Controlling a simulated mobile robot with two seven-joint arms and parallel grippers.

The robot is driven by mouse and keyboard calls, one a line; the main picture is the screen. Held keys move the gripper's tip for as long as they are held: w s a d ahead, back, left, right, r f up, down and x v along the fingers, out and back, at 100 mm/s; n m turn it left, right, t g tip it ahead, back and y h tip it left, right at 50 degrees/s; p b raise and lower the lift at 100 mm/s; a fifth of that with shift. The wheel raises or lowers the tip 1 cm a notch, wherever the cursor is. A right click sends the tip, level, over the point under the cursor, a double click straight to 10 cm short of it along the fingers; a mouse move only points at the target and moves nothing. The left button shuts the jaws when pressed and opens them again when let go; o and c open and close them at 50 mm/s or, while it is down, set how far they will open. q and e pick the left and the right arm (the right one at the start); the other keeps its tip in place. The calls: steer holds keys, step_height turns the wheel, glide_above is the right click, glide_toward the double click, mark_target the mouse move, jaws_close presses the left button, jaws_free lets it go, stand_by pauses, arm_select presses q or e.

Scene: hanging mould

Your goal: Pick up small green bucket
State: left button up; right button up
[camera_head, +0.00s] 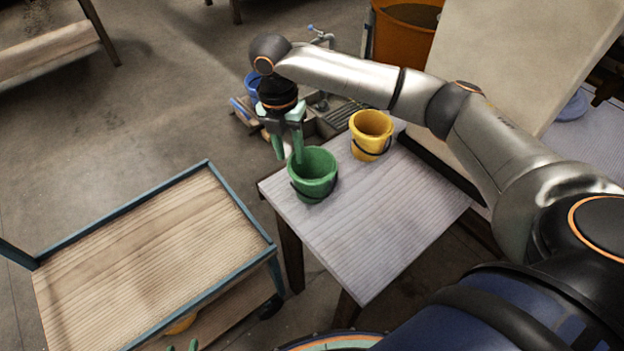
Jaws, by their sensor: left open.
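The small green bucket (315,180) stands upright on the light wooden table, near its left corner, with a dark handle hanging at its side. My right gripper (288,155) reaches down at the bucket's back left rim. Its two pale green fingers are apart, one left of the bucket and the other at the rim. I cannot tell whether either finger touches the bucket. Only the green fingertips of my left gripper (182,347) show at the bottom edge, apart, far from the bucket.
A yellow bucket (371,132) stands behind and right on the same table (385,220). A blue-framed wooden cart (140,260) is at the left, its top empty. Behind the table are a grey sink unit (335,115) and a blue container (252,83). The table's front is clear.

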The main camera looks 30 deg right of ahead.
mark_target(312, 177)
steer(key=f, duration=0.4)
steer(key=s+f, duration=0.1)
steer(key=f, duration=0.1)
steer(key=shift+s+d+f+b, duration=0.1)
steer(key=shift+d+f+b, duration=0.1)
steer(key=shift+f+b, duration=0.15)
steer(key=shift+r, duration=0.1)
jaws_close()
stand_by(1.0)
